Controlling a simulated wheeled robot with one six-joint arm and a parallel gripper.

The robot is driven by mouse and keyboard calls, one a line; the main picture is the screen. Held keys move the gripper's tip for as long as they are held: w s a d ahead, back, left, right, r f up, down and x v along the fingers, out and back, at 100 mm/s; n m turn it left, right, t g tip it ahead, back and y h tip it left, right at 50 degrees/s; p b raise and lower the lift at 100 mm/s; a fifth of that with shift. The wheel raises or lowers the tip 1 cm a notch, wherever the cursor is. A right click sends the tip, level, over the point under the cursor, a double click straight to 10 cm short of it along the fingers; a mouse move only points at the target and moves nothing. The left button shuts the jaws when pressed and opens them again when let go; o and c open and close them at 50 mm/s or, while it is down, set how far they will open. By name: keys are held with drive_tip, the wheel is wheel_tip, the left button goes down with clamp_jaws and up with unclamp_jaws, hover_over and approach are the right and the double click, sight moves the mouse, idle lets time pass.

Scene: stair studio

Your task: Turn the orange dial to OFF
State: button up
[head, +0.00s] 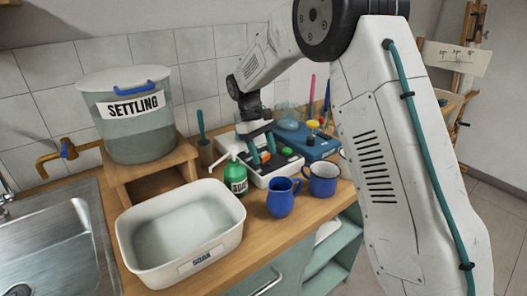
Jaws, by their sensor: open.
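A small orange-red dial (265,157) shows on top of a white device (260,180) on the wooden counter. My gripper (263,154) points down over this device, its two teal fingers apart on either side of the orange-red dial. I cannot tell whether the fingers touch it. The fingers hide part of the dial, and its pointer and any OFF mark are too small to read. A green knob (287,151) is on the same device, to the right of the fingers.
A blue device (318,148) with a yellow knob (313,124) stands behind right. A green soap bottle (236,178), a blue jug (282,198) and a blue mug (323,180) stand in front. A white basin (150,270) and settling tank (140,135) are left.

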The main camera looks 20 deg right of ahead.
drive_tip(key=v, duration=0.7)
drive_tip(key=shift+w+r, duration=0.2)
drive_tip(key=shift+r, duration=0.1)
drive_tip(key=shift+a, duration=0.1)
drive_tip(key=shift+m, duration=0.6)
drive_tip(key=s+f, duration=0.2)
drive_tip(key=s, duration=0.1)
drive_tip(key=shift+s+f, duration=0.15)
drive_tip(key=shift+f, duration=0.05)
drive_tip(key=s+d+r+m+t, duration=0.1)
drive_tip(key=s+r, duration=0.1)
drive_tip(key=s, duration=1)
drive_tip(key=s+d+r+m+t+y, duration=0.1)
drive_tip(key=s+d+r+m+t, duration=0.1)
drive_tip(key=s, duration=1.1)
drive_tip(key=s+d+r+m+t+y, duration=0.1)
drive_tip(key=s+d+r+t, duration=0.1)
drive_tip(key=s, duration=1.1)
drive_tip(key=shift+r+m, duration=0.3)
drive_tip(key=shift+r, duration=0.6)
drive_tip(key=shift+s+d, duration=0.15)
drive_tip(key=shift+d, duration=0.05)
